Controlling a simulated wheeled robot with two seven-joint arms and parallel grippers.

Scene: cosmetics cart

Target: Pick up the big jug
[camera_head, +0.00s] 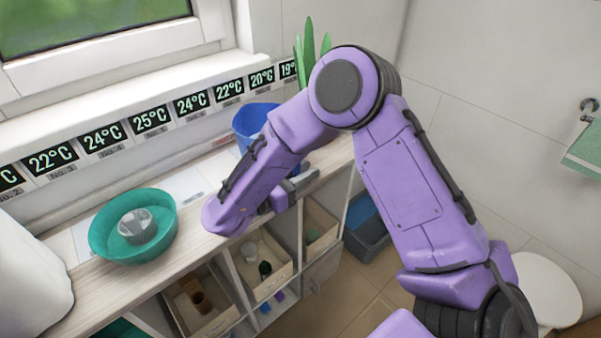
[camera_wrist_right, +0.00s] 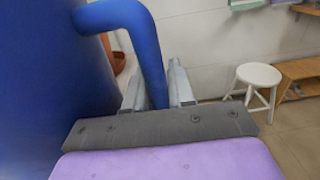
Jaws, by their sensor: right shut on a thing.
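The big jug (camera_head: 255,122) is blue and stands on the counter near the window wall, partly hidden behind my right arm in the head view. In the right wrist view its blue body (camera_wrist_right: 45,75) fills the left side, and its curved handle (camera_wrist_right: 140,25) comes down between the fingers. My right gripper (camera_wrist_right: 157,90) is shut on the handle. In the head view my forearm hides most of that gripper, and only some grey finger parts (camera_head: 301,183) show beside the jug. My left gripper is not in view.
A teal bowl (camera_head: 104,238) with a grey-white thing in it stands left on the counter (camera_head: 70,295). Temperature displays (camera_head: 150,121) line the wall. A green plant (camera_head: 309,40) is behind my arm. Open bins sit below. A white stool (camera_wrist_right: 258,76) stands to the right.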

